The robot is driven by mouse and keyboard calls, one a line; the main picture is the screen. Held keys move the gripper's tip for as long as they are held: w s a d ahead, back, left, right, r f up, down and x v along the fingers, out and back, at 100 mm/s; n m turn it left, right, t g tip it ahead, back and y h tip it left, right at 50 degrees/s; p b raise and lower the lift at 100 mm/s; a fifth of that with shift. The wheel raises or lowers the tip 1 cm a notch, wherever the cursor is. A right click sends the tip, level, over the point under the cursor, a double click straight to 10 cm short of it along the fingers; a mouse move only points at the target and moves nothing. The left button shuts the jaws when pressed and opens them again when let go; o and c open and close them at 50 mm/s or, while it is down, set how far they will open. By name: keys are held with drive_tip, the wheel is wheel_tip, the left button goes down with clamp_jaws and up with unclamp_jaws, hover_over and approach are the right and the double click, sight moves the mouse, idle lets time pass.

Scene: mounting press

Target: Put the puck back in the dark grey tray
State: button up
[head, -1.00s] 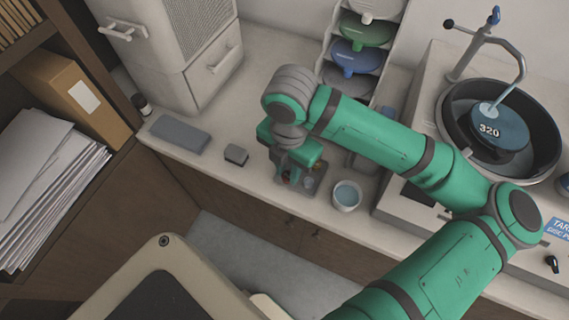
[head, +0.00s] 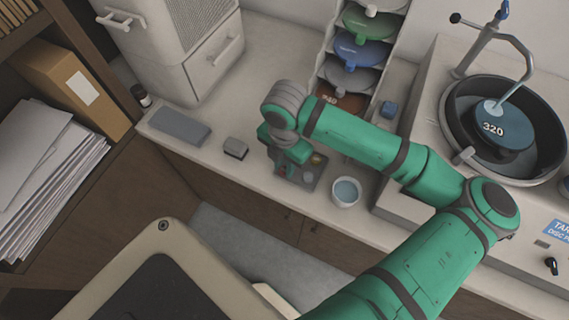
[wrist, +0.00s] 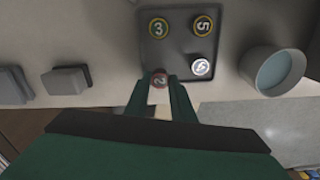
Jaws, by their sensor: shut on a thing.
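A red puck marked 2 (wrist: 159,79) is between the fingertips of my gripper (wrist: 159,88), which is shut on it. The dark grey tray (wrist: 180,45) is just beyond the fingertips in the wrist view, and the red puck overlaps its near left corner there. I cannot tell whether the puck touches the tray. The tray holds yellow-rimmed pucks marked 3 (wrist: 159,28) and 5 (wrist: 202,26), and a white-rimmed puck (wrist: 201,68) at the near right. In the head view the tray (head: 309,181) is partly hidden by my gripper.
A cup of bluish liquid (head: 346,191) stands right of the tray. A small grey block (head: 236,148) and a flat grey slab (head: 180,129) lie to its left. The grinder bowl (head: 452,125) and disc rack (head: 322,66) are behind and right. The counter's front edge is close.

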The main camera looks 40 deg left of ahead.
sight(284, 169)
drive_tip(key=shift+f, duration=0.15)
drive_tip(key=o, duration=0.9)
drive_tip(key=shift+o, duration=0.4)
wheel_tip(284, 169, up, 12)
